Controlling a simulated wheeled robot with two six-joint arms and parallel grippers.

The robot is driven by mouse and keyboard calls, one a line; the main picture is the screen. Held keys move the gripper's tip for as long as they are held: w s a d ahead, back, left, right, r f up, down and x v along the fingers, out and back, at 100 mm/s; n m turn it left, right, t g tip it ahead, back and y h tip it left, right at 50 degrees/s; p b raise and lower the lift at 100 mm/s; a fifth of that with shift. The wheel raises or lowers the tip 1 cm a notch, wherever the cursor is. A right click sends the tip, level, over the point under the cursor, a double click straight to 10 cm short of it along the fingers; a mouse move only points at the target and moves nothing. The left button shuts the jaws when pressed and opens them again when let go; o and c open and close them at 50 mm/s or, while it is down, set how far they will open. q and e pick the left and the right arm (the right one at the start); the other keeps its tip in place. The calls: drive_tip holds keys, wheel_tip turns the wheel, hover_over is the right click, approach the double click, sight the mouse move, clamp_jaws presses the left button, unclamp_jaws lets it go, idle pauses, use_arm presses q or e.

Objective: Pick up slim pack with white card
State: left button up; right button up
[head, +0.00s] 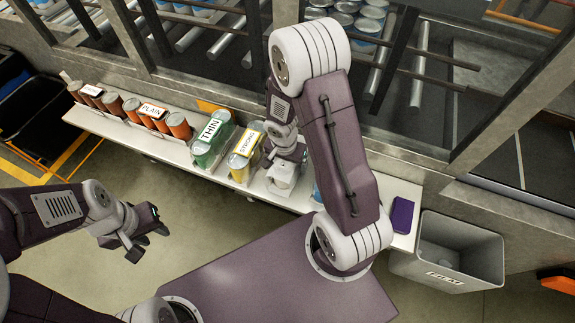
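Packs of cans stand in a row on a long white shelf (150,143). A green pack (209,146) carries a white card reading THIN (210,129). Right of it, a yellow pack (240,165) carries a pale yellow card. Orange packs at the left carry white cards, one reading PLAIN (153,111). I cannot tell which one is the slim pack. My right gripper (284,172) is low over the shelf, right of the yellow pack; its fingers and what is beneath are mostly hidden by my arm. My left gripper (148,244) is open and empty over the floor.
A dark purple box (402,216) sits at the shelf's right end. A grey bin (460,250) stands beside it. A black crate (40,115) is at the left.

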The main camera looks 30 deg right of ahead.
drive_tip(key=shift+s+r, duration=0.1)
drive_tip(key=c, duration=1.8)
clamp_jaws()
drive_tip(key=shift+r, duration=0.35)
wheel_tip(320, 180, up, 8)
drive_tip(key=p, duration=0.3)
drive_tip(key=shift+r, duration=0.65)
